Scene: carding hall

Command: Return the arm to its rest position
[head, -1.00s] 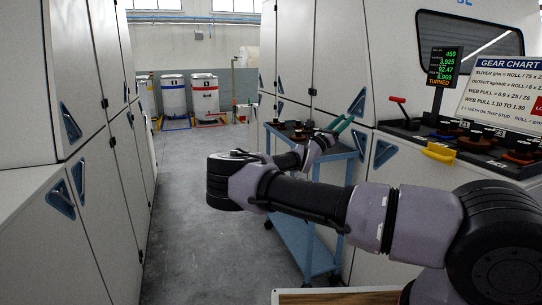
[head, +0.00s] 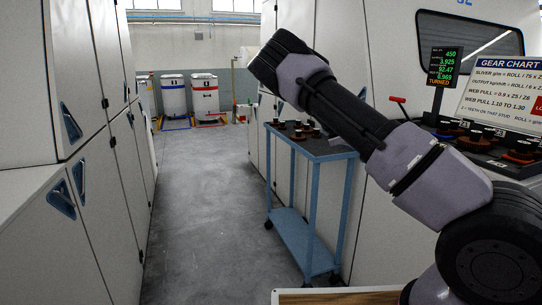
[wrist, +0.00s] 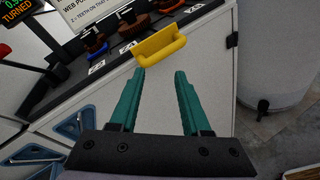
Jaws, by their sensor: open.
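My gripper (wrist: 161,100) shows in the wrist view with two green fingers held apart and nothing between them. Beyond the fingertips is a yellow handle (wrist: 160,46) on the front of the machine ledge; I see a gap of pale panel between the fingers. In the head view my arm is raised, bent at an elbow near the picture's middle, and my gripper is hidden from that view.
A blue cart (head: 310,150) with several dark gears on top stands right of the aisle. A gear ledge (head: 490,150), a red-handled lever (head: 398,100), a display (head: 444,68) and a gear chart (head: 508,90) are at right. The grey aisle floor (head: 195,200) is clear.

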